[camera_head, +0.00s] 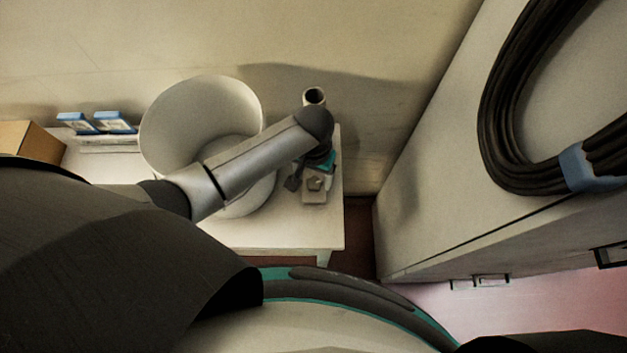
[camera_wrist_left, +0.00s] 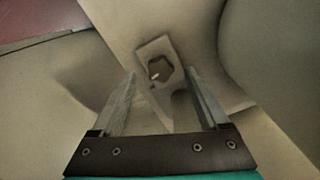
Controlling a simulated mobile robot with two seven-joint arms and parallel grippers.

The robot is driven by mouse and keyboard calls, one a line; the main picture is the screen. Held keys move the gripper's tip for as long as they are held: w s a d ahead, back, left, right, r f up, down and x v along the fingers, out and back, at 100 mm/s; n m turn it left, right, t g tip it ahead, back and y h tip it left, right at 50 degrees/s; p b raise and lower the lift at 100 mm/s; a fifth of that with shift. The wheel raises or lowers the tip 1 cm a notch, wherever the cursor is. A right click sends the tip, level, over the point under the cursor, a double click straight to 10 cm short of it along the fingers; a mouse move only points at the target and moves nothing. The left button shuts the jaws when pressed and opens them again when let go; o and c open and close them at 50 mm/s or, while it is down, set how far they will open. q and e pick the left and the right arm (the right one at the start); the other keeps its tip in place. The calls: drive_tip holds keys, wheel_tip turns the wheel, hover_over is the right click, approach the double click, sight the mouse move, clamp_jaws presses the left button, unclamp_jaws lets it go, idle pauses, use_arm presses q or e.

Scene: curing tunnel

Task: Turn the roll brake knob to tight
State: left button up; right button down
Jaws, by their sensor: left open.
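The roll brake knob (camera_wrist_left: 160,68) is a small dark many-sided knob with a pale mark, on a light plate (camera_wrist_left: 149,48). In the left wrist view it lies between and just beyond my left fingertips. In the head view the knob (camera_head: 315,184) shows on a small beige block at the right of the white table. My left gripper (camera_wrist_left: 162,76) is open, its fingers on either side of the knob in the picture; I cannot tell whether they touch it. In the head view my left gripper (camera_head: 305,174) is partly hidden under my wrist. My right gripper is out of view.
A large white round drum-like shape (camera_head: 200,110) stands on the white table (camera_head: 285,232), left of the knob. Blue-and-white boxes (camera_head: 97,122) and a cardboard box (camera_head: 27,143) are at left. A pale cabinet (camera_head: 430,210) with a coiled black hose (camera_head: 510,110) stands at right.

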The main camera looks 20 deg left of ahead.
sight(314, 184)
use_arm(q)
drive_tip(key=shift+f+b, duration=0.3)
drive_tip(key=shift+f, duration=1.25)
clamp_jaws()
